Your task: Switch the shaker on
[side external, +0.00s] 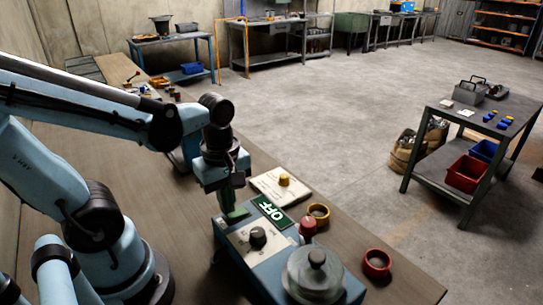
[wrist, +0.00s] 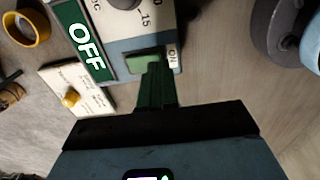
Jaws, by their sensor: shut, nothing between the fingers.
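The shaker (side external: 272,243) is a blue box with a pale panel, a black dial (side external: 258,237) and a lidded round drum (side external: 316,270) at its near end. A green sign on it reads OFF (side external: 271,209); the sign also shows in the wrist view (wrist: 87,46). A green switch (wrist: 140,62) sits beside an ON label (wrist: 172,57) at the shaker's edge. My gripper (side external: 228,203) is shut and empty, pointing down at the green switch. Its fingertips overlap the switch in the wrist view (wrist: 154,66) and hide part of it; I cannot tell whether they touch.
A white card with a yellow knob (side external: 283,183) lies behind the shaker. A red knob (side external: 307,227), a yellow ring (side external: 318,212) and a red ring (side external: 377,262) are to its right. The wooden bench (side external: 405,288) is bare at front right. A cart (side external: 497,115) stands apart.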

